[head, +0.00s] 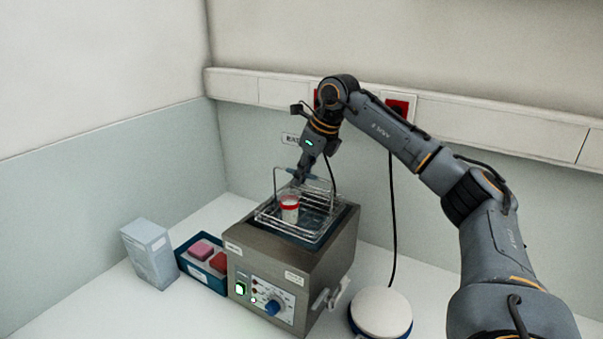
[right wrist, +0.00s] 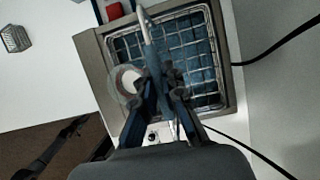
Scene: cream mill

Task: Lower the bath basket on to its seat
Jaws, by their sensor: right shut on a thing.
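The wire bath basket (head: 268,215) is at the open top of the steel water bath (head: 259,262), with a red-and-white cup (head: 290,209) standing in it. My right gripper (head: 300,179) is shut on the basket's raised handle. In the right wrist view the fingers (right wrist: 158,88) close on the handle bar (right wrist: 146,32), over the wire grid (right wrist: 197,52) with blue water below. The cup (right wrist: 129,82) shows there beside the fingers. Whether the basket touches its seat cannot be told. My left gripper is out of view.
A blue tray (head: 186,262) with pink and red blocks and a pale box (head: 148,252) stand left of the bath. A round white-topped device (head: 381,312) stands at its right. Black cables hang by the wall.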

